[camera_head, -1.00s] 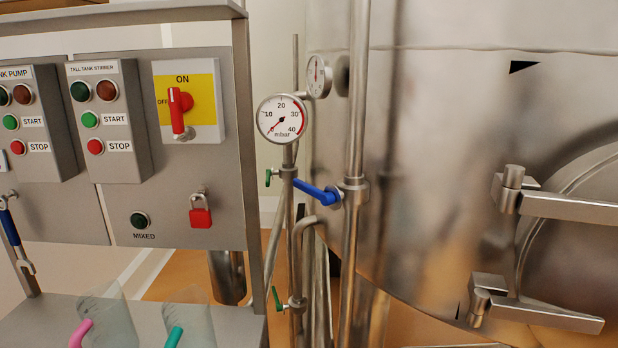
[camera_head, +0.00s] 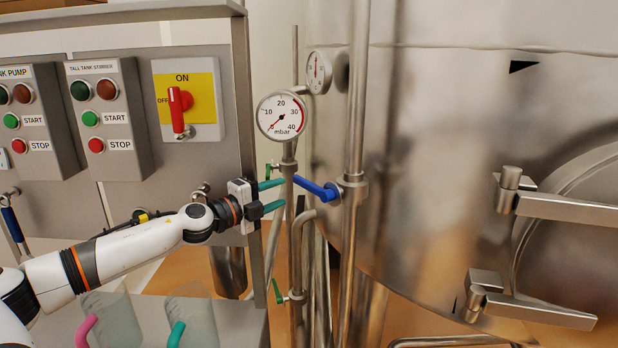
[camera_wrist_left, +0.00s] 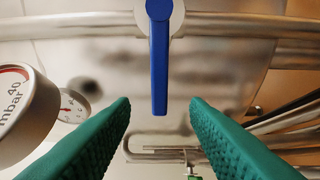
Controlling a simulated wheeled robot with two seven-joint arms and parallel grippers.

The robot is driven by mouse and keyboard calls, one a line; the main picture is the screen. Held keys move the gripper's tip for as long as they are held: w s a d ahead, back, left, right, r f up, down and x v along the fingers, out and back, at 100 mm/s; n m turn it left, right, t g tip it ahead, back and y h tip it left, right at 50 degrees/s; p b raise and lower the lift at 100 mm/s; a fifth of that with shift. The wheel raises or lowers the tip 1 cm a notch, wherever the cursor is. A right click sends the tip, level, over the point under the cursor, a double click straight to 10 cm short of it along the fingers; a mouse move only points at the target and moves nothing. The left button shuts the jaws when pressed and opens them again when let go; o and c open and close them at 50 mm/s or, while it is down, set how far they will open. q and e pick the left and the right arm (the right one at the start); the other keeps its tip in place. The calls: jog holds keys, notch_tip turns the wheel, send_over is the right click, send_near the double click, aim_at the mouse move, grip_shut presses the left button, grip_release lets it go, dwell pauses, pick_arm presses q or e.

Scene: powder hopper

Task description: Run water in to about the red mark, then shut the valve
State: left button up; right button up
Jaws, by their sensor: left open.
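The blue valve handle (camera_head: 318,190) sticks out left from a vertical pipe, roughly crosswise to it. My left gripper (camera_head: 284,195) is open just left of the handle's free end, its two green fingers pointing right. In the left wrist view the blue handle (camera_wrist_left: 159,65) hangs between and just beyond the open fingertips (camera_wrist_left: 160,104), apart from both. The white mbar gauge (camera_head: 281,116) above has a red band near 30 to 40. Its needle points to the lower left, at the low end. My right gripper is not in view.
A second gauge (camera_head: 319,72) sits behind, on the big steel tank (camera_head: 440,170). Small green-handled valves, one of them (camera_head: 277,291) low down, sit on thin pipes close by. The control panel (camera_head: 110,205) is left. Tank door hinges (camera_head: 510,190) jut out at right.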

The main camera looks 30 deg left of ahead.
aim_at(301, 184)
pick_arm(q)
jog(key=p+x, duration=0.2)
jog(key=r+p+x, duration=0.1)
jog(key=x, duration=0.2)
jog(key=shift+d+p, duration=0.15)
jog(key=shift+p, duration=0.2)
jog(key=x, duration=0.2)
jog(key=p+x, duration=0.1)
jog(key=x, duration=0.1)
jog(key=f+x, duration=0.1)
jog(key=x, duration=0.1)
jog(key=shift+s, duration=0.1)
grip_shut()
